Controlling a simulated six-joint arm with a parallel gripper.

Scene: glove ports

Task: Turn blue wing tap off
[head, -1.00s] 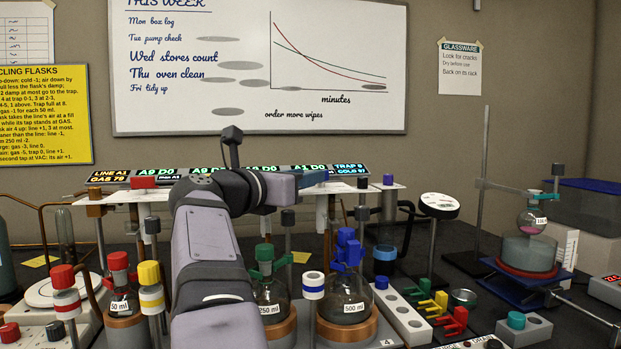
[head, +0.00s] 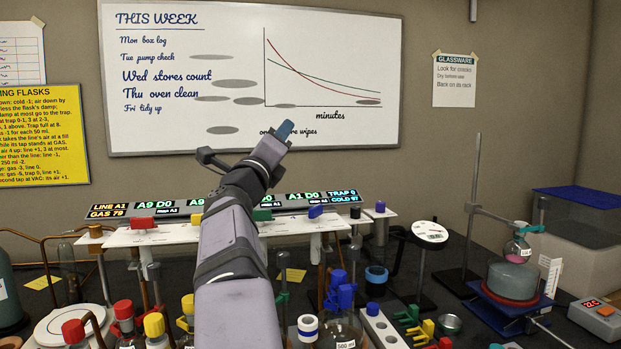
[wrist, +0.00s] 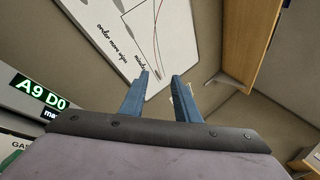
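Two blue pieces could be the blue wing tap. A small blue handle (head: 315,211) sits on the white rail (head: 340,225) below the display strip. A larger blue winged piece (head: 340,292) stands on the 500 ml flask (head: 345,335). I cannot tell how far either is turned. My gripper (head: 286,131) is raised in front of the whiteboard, above and left of both pieces. In the wrist view my gripper (wrist: 161,75) has its two blue fingers apart, with nothing between them.
The display strip (head: 235,202) runs behind the rail. Red (head: 142,223) and green (head: 262,215) handles share that rail. Red and yellow capped pieces crowd the bench at the lower left. The space around my gripper is clear.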

